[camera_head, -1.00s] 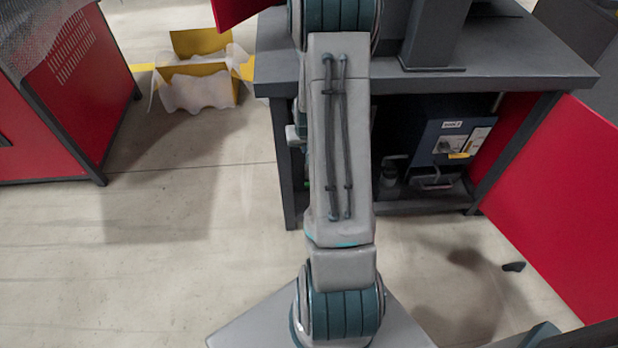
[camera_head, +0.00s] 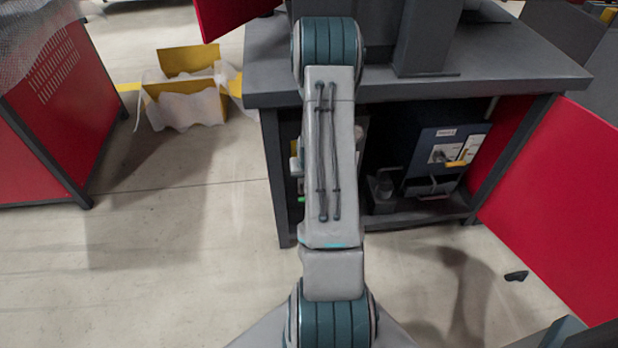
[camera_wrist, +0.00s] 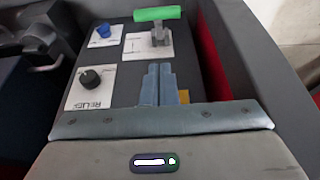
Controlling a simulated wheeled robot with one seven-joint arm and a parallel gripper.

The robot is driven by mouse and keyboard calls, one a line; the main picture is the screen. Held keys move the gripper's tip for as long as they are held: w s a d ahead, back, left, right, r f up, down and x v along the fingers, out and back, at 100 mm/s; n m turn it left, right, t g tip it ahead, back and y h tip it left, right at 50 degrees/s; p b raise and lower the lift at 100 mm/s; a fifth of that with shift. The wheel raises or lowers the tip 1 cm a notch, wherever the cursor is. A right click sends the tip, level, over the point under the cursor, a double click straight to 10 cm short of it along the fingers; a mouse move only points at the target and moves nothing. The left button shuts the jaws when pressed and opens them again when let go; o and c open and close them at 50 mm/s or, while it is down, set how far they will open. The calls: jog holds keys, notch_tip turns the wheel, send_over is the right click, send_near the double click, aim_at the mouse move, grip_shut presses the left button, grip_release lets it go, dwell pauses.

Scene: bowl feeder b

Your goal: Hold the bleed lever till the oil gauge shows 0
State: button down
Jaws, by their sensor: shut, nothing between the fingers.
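In the wrist view a lever with a green grip (camera_wrist: 157,14) stands on a white label plate at the top of a dark panel. I cannot read its label, so I cannot tell for sure that it is the bleed lever. My gripper (camera_wrist: 160,72) is shut and empty. Its fingertips show below the lever, apart from the green grip. A small yellow part (camera_wrist: 184,97) shows beside the fingers. In the head view my arm hides the gripper. I see no readable oil gauge.
A black knob (camera_wrist: 91,80) and a blue knob (camera_wrist: 103,31) sit left of the lever. In the head view a blue box (camera_head: 440,150) with a yellow handle stands under the grey table (camera_head: 500,75). A red panel (camera_head: 560,200) is at right. A yellow bin (camera_head: 185,100) stands at left.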

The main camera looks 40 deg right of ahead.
jog(key=b+x, duration=0.1)
jog(key=x, duration=0.5)
jog(key=shift+f+b, duration=0.2)
jog(key=shift+b, duration=0.1)
jog(key=f, duration=0.2)
jog(key=f+b, duration=0.1)
jog(key=shift+s+a+f, duration=0.1)
jog(key=shift+s+a, duration=0.15)
jog(key=shift+s, duration=0.15)
jog(key=shift+s+a+f, duration=0.1)
jog(key=shift+s+f, duration=0.05)
jog(key=shift+f, duration=0.2)
jog(key=shift+s+f, duration=0.1)
